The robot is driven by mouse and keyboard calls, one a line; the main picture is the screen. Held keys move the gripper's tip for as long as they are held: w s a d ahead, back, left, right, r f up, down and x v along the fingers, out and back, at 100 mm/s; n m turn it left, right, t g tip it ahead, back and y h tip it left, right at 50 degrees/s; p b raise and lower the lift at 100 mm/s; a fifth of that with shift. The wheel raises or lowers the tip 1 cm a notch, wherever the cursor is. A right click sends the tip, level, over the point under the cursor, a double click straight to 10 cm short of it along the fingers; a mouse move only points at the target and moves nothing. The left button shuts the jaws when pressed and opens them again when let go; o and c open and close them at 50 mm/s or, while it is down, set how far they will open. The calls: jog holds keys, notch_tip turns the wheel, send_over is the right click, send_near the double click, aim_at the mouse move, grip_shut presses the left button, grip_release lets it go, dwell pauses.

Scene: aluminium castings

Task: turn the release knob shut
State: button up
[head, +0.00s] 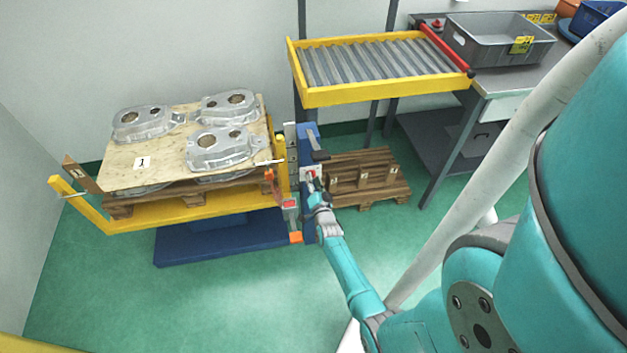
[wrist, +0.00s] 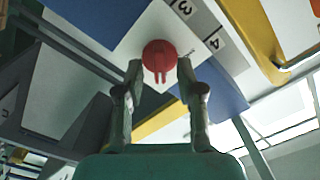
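The release knob (wrist: 160,56) is round and red, with two short prongs pointing down in the wrist view. In the head view the knob (head: 311,174) is a small red spot on the blue post by the pallet lift. My gripper (wrist: 159,72) is open, with one fingertip at each side of the knob. I cannot tell whether the fingertips touch it. In the head view my gripper (head: 314,188) is at the plate and partly covers it.
A yellow-framed lift (head: 200,208) holds a wooden board (head: 120,178) with several castings (head: 222,147) to the left. A wooden pallet (head: 385,185) lies behind my gripper. A roller conveyor (head: 375,62) and a grey crate (head: 485,45) stand above right. Green floor is free in front.

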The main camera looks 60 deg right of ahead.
jog(key=shift+w+d, duration=0.15)
jog(key=shift+d, duration=0.05)
grip_shut()
jog(key=shift+n, duration=0.3)
jog(key=shift+w+a+n, duration=0.15)
jog(key=shift+n, duration=4.15)
jog(key=shift+w+a+n, duration=0.1)
jog(key=shift+w+n, duration=0.05)
jog(key=shift+n, duration=4.15)
